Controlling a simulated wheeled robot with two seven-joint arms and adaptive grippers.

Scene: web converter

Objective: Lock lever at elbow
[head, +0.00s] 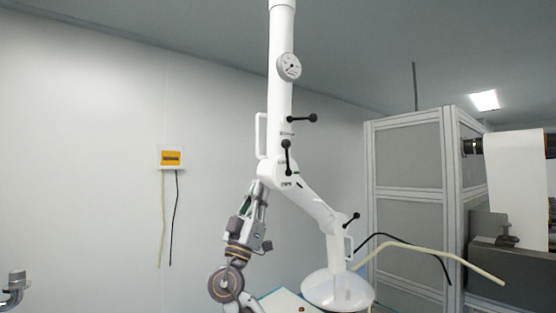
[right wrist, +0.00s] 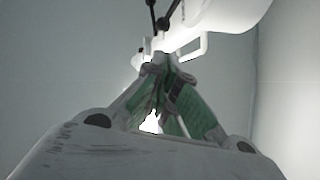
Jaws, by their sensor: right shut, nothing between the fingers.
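A white jointed arm hangs from above, with its elbow (head: 272,172) near the middle of the head view. A black lever (head: 287,158) with knobs at its ends stands nearly upright at the elbow. A second black lever (head: 302,119) sticks out sideways just above it. A third lever (head: 351,220) is on the lower link at right. My right gripper (head: 262,187) is just below and left of the elbow, pointing up. In the right wrist view its fingertips (right wrist: 160,66) meet, empty. Black levers (right wrist: 164,22) show beyond them at the top. I cannot tell whether the fingers touch the white arm.
A white loop handle (head: 261,135) is on the upper link, left side. The lower link ends in a white dome (head: 337,290). A grey-panelled cabinet (head: 408,150) and cream and black hoses stand at right. The wall at left carries a yellow-fronted box (head: 172,158); space before it looks clear.

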